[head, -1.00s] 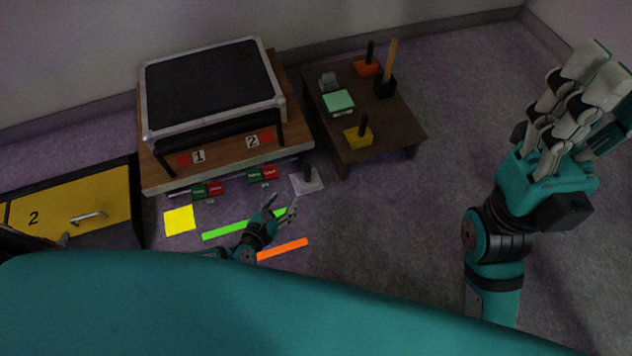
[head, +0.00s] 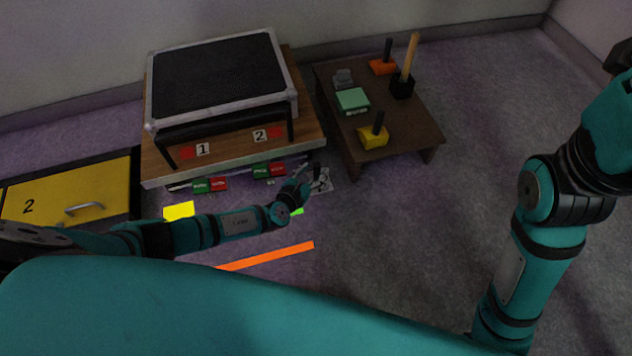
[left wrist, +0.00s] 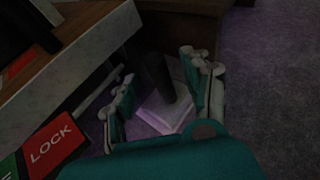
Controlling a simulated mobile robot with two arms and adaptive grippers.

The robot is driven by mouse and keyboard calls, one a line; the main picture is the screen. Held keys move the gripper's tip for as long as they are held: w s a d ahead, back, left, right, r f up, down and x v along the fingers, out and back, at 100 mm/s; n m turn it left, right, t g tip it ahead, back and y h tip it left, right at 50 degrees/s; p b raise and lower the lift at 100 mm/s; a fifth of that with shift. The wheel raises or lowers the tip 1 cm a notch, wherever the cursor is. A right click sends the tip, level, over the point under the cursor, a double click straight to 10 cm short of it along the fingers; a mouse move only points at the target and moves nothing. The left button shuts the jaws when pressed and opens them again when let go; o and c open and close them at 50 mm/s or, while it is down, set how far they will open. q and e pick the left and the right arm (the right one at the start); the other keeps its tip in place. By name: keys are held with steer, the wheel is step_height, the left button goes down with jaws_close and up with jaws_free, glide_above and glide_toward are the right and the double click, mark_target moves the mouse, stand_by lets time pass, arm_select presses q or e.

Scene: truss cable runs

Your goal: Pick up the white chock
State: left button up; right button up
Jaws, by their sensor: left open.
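The white chock (head: 323,184) is a flat white block with an upright black handle, on the floor at the right front corner of the wooden platform. My left gripper (head: 309,178) is open beside it and hides part of it. In the left wrist view the chock's white base (left wrist: 172,108) and dark handle (left wrist: 157,78) show between the two spread sets of fingers of my left gripper (left wrist: 166,72). I cannot tell whether the fingers touch the handle. My right arm runs off the right edge, with its gripper out of sight.
The wooden platform (head: 225,161) with red and green lock blocks (left wrist: 52,148) at its front edge stands close left of the gripper. A dark low table (head: 410,131) with a yellow chock (head: 373,137) stands behind right. Open floor lies to the right.

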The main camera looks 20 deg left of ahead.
mark_target(315, 170)
arm_select(q)
steer(key=shift+b+x, duration=0.65)
steer(key=shift+x, duration=0.95)
steer(key=shift+a, duration=0.1)
steer(key=shift+c, duration=0.2)
jaws_close()
